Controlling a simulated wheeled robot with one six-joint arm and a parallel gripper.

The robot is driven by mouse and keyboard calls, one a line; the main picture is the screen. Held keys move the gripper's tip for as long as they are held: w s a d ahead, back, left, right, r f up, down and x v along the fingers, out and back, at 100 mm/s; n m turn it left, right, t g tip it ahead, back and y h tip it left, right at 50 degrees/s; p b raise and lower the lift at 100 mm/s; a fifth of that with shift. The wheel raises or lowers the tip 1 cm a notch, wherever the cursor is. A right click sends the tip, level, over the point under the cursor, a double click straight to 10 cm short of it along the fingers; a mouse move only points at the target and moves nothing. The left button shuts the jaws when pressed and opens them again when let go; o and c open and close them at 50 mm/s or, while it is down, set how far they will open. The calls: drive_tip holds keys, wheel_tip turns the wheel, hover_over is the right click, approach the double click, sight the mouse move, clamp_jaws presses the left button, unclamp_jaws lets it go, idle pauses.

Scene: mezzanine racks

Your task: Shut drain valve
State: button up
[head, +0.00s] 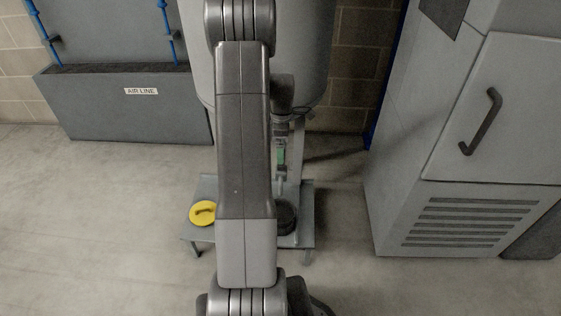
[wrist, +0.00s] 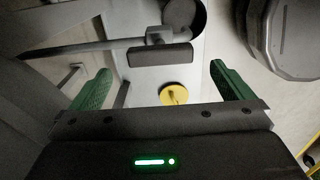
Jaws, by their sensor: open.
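My gripper (wrist: 160,70) is open in the wrist view, its two green fingers wide apart with nothing held between them. Just beyond the fingertips is a dark grey bar (wrist: 160,56) beside a square block on a grey rod (wrist: 90,49). This may be the drain valve and its lever, but I cannot tell its position surely. In the head view, a pipe fitting with a green part (head: 280,157) hangs below the grey tank (head: 312,60). My arm covers much of that area, and my gripper is not clearly visible there.
A low grey stand (head: 305,213) under the tank bears a yellow disc with a handle (head: 203,213) and a dark round container (head: 286,219). The cabinet (head: 490,110) stands at right, the AIR LINE box (head: 140,115) at left. Floor at front left (head: 90,240) is clear.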

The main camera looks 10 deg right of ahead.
wheel_tip(320, 180, down, 7)
drive_tip(key=shift+r+b, duration=0.15)
drive_tip(key=shift+b, duration=0.65)
drive_tip(key=c, duration=0.9)
